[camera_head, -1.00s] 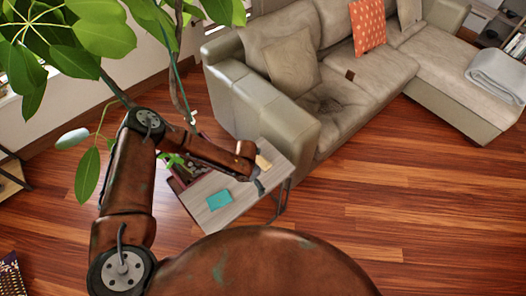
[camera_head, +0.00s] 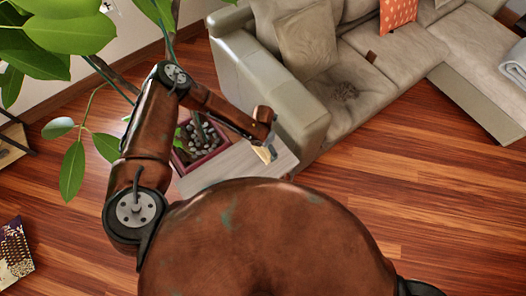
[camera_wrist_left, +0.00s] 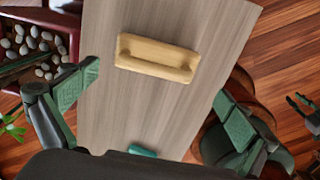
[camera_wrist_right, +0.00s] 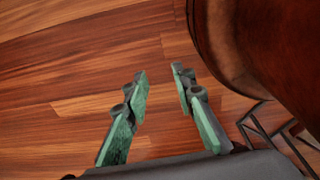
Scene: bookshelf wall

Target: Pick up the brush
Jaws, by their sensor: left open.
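The brush (camera_wrist_left: 157,57) is a tan, wooden-looking block lying on the light wood side table (camera_wrist_left: 115,110). In the left wrist view it lies slightly tilted, ahead of my left gripper (camera_wrist_left: 157,82), whose fingers are spread wide on either side. Nothing is between them, and they do not touch the brush. In the head view the brush (camera_head: 265,153) is partly hidden by my left gripper (camera_head: 263,132) above it. My right gripper (camera_wrist_right: 160,78) is open and empty over the wood floor.
A small teal object (camera_wrist_left: 142,150) lies nearer my left wrist. A beige sofa (camera_head: 270,80) stands close behind the table. Large leaves (camera_head: 70,30) hang at left. Floor at right (camera_head: 430,180) is open.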

